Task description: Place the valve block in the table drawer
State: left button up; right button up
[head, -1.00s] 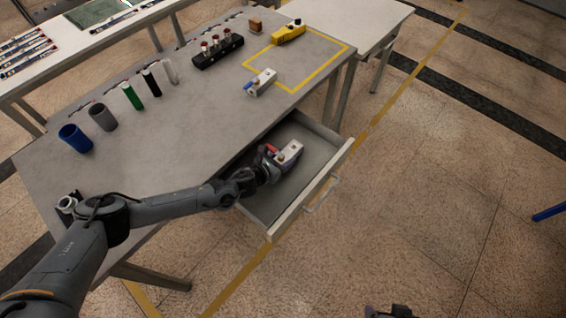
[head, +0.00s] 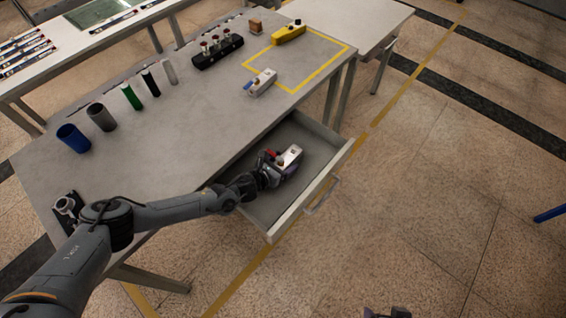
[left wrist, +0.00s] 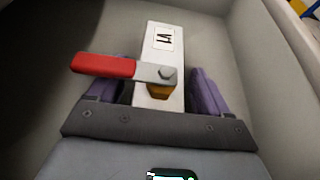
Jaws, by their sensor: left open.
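A white valve block with a red lever (head: 290,155) is inside the open table drawer (head: 327,188). In the left wrist view the same block (left wrist: 165,50) lies between my left gripper's purple fingers, its red lever pointing left. My left gripper (head: 284,166) is in the drawer and open, with a finger on each side of the block. Its palm hides the block's near end. A second white valve block with a blue lever (head: 262,83) is on the grey table. A dark part at the bottom edge may be my right gripper (head: 388,312); its fingers are not clear.
The table (head: 180,140) holds a blue cup (head: 73,138), a grey cup (head: 102,117), several slim cylinders, a black rack (head: 218,51) and a yellow object (head: 289,33). Yellow tape outlines an area at the back right. The drawer has free floor around the block.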

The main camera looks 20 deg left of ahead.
pick_arm(q)
jog(key=shift+r, duration=0.1)
jog(key=shift+s+r, duration=0.1)
jog(key=shift+r, duration=0.05)
jog(key=p+v, duration=0.2)
jog(key=v, duration=0.3)
jog(key=shift+s+a+r, duration=0.15)
jog(key=shift+s+a, duration=0.05)
jog(key=shift+s, duration=0.05)
jog(key=shift+p+v, duration=0.35)
jog(key=shift+v, duration=0.5)
